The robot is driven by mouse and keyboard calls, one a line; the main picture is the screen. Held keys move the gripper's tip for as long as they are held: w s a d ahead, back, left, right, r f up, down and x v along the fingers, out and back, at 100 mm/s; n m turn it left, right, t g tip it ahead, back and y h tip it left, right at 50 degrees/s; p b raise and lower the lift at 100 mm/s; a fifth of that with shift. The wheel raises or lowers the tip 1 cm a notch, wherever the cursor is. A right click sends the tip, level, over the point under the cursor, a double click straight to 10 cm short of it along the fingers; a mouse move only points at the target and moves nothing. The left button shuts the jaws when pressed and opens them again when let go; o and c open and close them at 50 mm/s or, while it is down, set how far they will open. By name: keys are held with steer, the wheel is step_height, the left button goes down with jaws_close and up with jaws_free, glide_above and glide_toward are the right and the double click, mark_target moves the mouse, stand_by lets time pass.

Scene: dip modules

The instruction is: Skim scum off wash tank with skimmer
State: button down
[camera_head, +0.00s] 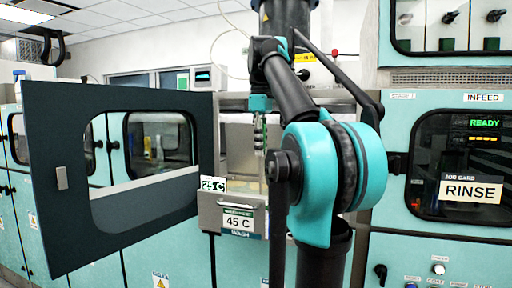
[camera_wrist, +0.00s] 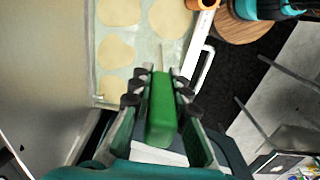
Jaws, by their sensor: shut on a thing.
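My gripper (camera_head: 260,148) is shut on the green handle of the skimmer (camera_wrist: 161,110), which lies between the fingers in the wrist view. The skimmer's far end is not clear there. The wash tank (camera_head: 228,214) has a metal front with a "45 C" label, and my gripper is above it in the head view. In the wrist view, several pale round scum patches (camera_wrist: 117,52) lie on the greenish liquid inside the tank. I cannot tell whether the skimmer touches the liquid.
A dark door (camera_head: 62,185) with a window stands open left of the tank. A teal cabinet (camera_head: 440,235) with a "RINSE" card is at right. In the wrist view, a bar handle (camera_wrist: 201,68) sits beside the tank, and a round wooden surface (camera_wrist: 238,27) is at the upper right.

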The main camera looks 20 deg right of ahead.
steer(key=s+d, duration=0.3)
steer(key=d, duration=0.2)
steer(key=shift+s, duration=0.35)
stand_by(0.4)
steer(key=shift+w, duration=0.1)
steer(key=w+d, duration=0.5)
steer(key=w, duration=0.1)
steer(key=shift+w, duration=0.3)
stand_by(1.0)
steer(key=shift+a, duration=0.1)
steer(key=w+a, duration=0.5)
steer(key=a, duration=0.2)
steer(key=shift+w+a, duration=0.35)
steer(key=shift+a, duration=0.05)
stand_by(1.1)
steer(key=shift+w+a, duration=0.95)
steer(key=shift+a, duration=0.35)
steer(key=shift+w+a, duration=0.95)
steer(key=shift+a, duration=0.35)
steer(key=shift+w+a, duration=0.95)
steer(key=shift+a, duration=0.35)
